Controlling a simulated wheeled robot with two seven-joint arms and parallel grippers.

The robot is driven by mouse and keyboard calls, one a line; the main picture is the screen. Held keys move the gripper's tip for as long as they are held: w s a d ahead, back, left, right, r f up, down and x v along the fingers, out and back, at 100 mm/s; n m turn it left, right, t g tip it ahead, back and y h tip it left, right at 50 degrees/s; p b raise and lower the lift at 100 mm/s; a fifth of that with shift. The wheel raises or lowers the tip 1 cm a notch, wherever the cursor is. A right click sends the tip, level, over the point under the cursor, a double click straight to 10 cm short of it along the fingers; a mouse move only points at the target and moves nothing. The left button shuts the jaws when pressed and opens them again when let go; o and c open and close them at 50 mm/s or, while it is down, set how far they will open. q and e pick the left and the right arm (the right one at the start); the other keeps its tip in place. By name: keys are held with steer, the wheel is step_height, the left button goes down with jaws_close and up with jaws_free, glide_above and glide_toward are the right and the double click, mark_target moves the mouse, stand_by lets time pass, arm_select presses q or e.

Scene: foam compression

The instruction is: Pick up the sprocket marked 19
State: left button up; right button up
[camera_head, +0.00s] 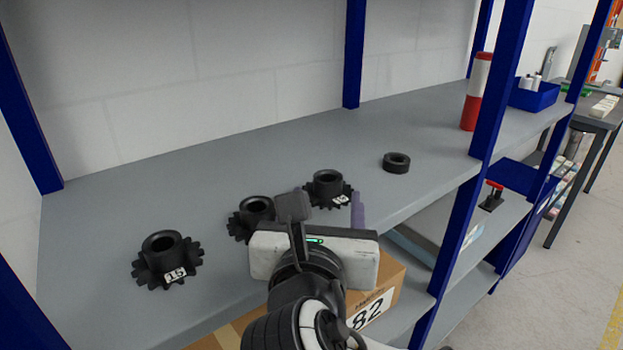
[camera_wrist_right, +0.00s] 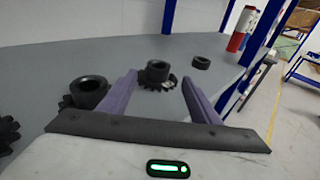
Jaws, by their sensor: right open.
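Three black toothed sprockets with raised hubs sit on the grey shelf. The left sprocket (camera_head: 167,259) has a white tag reading 15. The middle sprocket (camera_head: 251,217) is partly hidden behind my right gripper and shows no tag; it is at the left in the wrist view (camera_wrist_right: 84,94). The right sprocket (camera_head: 327,187) has a white tag too small to read surely. My right gripper (camera_head: 329,207) is open and empty, with purple fingers on the near side of the right sprocket. In the right wrist view that sprocket (camera_wrist_right: 157,74) appears between and beyond the fingertips. My left gripper is out of view.
A plain black ring (camera_head: 396,163) lies farther right on the shelf (camera_head: 430,130). A red and white cylinder (camera_head: 476,92) stands by a blue post (camera_head: 499,85). A cardboard box (camera_head: 385,290) is below the shelf's front edge. The shelf behind the sprockets is clear.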

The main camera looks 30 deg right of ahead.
mark_target(328, 178)
steer(key=x, duration=0.3)
steer(key=shift+w+d, duration=0.15)
steer(key=shift+d, duration=0.35)
steer(key=x, duration=0.5)
steer(key=shift+w+a+b, duration=0.25)
steer(key=shift+a+b, duration=0.1)
steer(key=shift+b, duration=0.05)
steer(key=shift+w+r, duration=0.1)
steer(key=c, duration=1.3)
arm_select(q)
steer(key=shift+s+f, duration=0.65)
arm_select(e)
steer(key=shift+c, duration=0.2)
